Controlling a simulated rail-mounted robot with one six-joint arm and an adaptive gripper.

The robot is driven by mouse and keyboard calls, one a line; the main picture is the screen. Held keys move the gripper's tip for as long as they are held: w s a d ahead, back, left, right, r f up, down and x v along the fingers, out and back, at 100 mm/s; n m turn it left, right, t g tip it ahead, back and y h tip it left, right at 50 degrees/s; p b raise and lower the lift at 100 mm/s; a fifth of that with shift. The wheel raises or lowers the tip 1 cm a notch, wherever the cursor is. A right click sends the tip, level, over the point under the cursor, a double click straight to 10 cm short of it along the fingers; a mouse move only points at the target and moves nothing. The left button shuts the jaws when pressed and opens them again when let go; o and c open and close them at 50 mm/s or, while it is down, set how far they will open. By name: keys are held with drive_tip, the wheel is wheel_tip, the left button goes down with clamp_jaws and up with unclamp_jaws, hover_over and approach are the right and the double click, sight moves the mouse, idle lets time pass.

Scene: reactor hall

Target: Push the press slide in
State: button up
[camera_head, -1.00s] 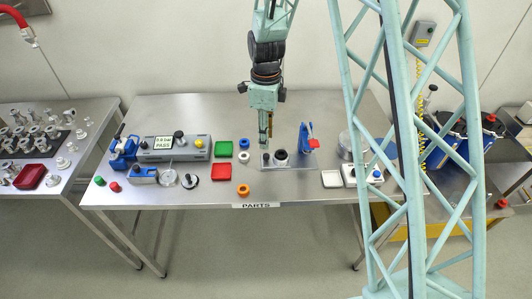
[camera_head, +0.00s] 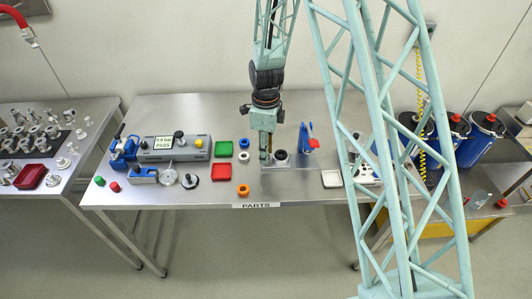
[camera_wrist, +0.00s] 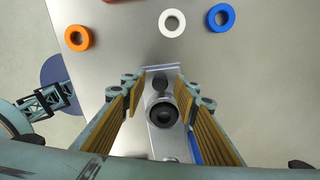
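The press stands on a grey base plate (camera_head: 290,167) at the middle of the table, with a dark round cup (camera_head: 281,156) and a blue upright (camera_head: 307,137) with a red part at its right. In the wrist view the plate (camera_wrist: 160,145) runs under my gripper, with a small black knob (camera_wrist: 160,86) near its end and the dark cup (camera_wrist: 162,109) behind it. I cannot tell the slide apart from the plate for sure. My gripper (camera_head: 265,157) points down over the plate's left end and hides the knob there. Its fingers (camera_wrist: 160,88) are apart, on either side of the knob, with no visible contact.
Blue (camera_head: 244,143), white (camera_head: 244,156) and orange (camera_head: 243,190) rings and green (camera_head: 224,149) and red (camera_head: 222,171) trays lie left of the press. A gauge unit (camera_head: 175,148) stands farther left. The table front is clear.

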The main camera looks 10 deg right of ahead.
idle(0.3)
clamp_jaws()
